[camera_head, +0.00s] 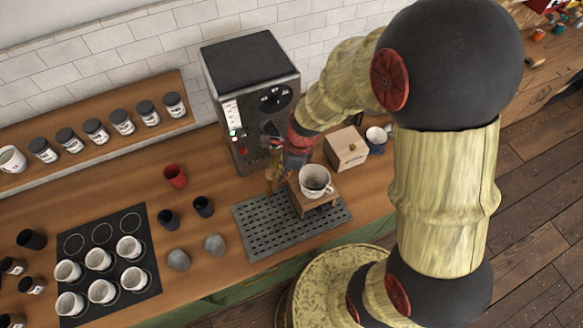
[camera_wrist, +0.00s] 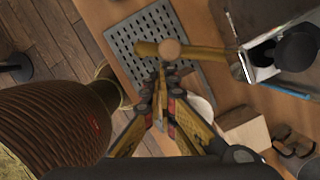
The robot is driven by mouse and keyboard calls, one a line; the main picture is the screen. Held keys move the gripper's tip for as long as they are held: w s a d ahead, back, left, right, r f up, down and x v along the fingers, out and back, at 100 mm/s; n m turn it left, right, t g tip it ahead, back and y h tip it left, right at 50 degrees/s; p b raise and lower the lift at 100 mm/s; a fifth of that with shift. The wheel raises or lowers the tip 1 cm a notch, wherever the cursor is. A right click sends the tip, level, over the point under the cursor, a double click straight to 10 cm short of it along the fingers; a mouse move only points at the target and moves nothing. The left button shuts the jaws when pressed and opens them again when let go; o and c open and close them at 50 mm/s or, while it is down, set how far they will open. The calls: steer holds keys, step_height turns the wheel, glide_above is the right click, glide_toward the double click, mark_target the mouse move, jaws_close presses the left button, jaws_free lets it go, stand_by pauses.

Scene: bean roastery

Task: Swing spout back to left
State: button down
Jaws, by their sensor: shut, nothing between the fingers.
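The spout (camera_wrist: 205,54) is a tan bar with a rounded knob in the wrist view. It reaches from the coffee machine's side out over the slotted drip tray (camera_wrist: 128,45). My gripper (camera_wrist: 162,73) is shut and empty, with its fingertips close to the bar near the knob; I cannot tell whether they touch it. In the head view, my gripper (camera_head: 272,172) is in front of the dark coffee machine (camera_head: 250,85), just left of a white cup (camera_head: 315,178) on a wooden stand (camera_head: 299,199). There the spout is hard to tell from the gripper.
The drip tray (camera_head: 262,232) lies under the stand. A wooden box (camera_head: 346,148) and a blue-white cup (camera_head: 376,138) stand to the right. A red cup (camera_head: 175,176), dark cups (camera_head: 203,206) and grey domes (camera_head: 178,260) stand left. A black mat (camera_head: 140,283) holds several white cups.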

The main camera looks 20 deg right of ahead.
steer(key=shift+w+a+p, duration=0.1)
steer(key=shift+a+p, duration=0.3)
steer(key=shift+a, duration=0.55)
